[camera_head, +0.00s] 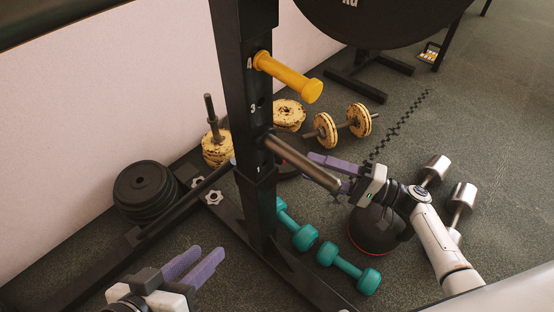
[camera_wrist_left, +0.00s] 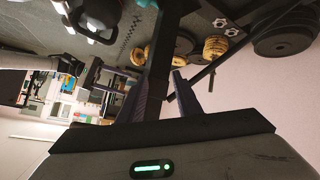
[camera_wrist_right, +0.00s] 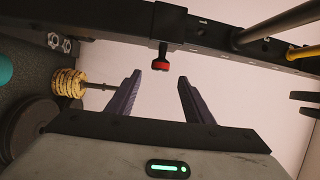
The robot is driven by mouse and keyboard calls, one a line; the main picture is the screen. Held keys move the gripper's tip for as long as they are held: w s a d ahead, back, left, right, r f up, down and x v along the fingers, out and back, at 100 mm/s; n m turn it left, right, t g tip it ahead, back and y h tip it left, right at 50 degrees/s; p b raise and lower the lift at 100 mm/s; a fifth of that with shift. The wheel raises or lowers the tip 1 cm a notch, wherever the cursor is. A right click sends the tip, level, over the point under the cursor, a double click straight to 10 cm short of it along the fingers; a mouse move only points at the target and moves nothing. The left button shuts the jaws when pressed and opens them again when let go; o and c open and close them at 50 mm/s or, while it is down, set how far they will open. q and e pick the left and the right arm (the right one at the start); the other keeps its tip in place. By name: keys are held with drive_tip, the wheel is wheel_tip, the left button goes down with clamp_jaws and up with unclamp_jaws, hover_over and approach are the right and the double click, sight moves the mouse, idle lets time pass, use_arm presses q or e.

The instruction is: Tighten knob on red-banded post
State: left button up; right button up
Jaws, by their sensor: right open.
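The black upright post (camera_head: 250,110) stands in the middle of the head view; a yellow peg (camera_head: 288,77) and a metal bar (camera_head: 303,163) stick out from it. A black knob with a red band (camera_wrist_right: 161,60) shows in the right wrist view, on a sleeve around a black beam. My right gripper (camera_head: 335,176) is open beside the metal bar; its purple fingers (camera_wrist_right: 158,95) are apart, with the knob beyond them, not between the tips. My left gripper (camera_head: 205,258) is open and empty at the lower left. The knob cannot be made out in the head view.
Teal dumbbells (camera_head: 348,270) lie on the floor by the post's base. Black weight plates (camera_head: 147,188) lie at left, yellow-speckled plates (camera_head: 217,151) behind the post. A black kettlebell (camera_head: 375,228) and silver dumbbells (camera_head: 460,200) sit near my right arm.

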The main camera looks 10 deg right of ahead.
use_arm(q)
drive_tip(key=shift+d+r+h+b, duration=0.3)
drive_tip(key=shift+r+b, duration=0.25)
use_arm(e)
drive_tip(key=x, duration=1)
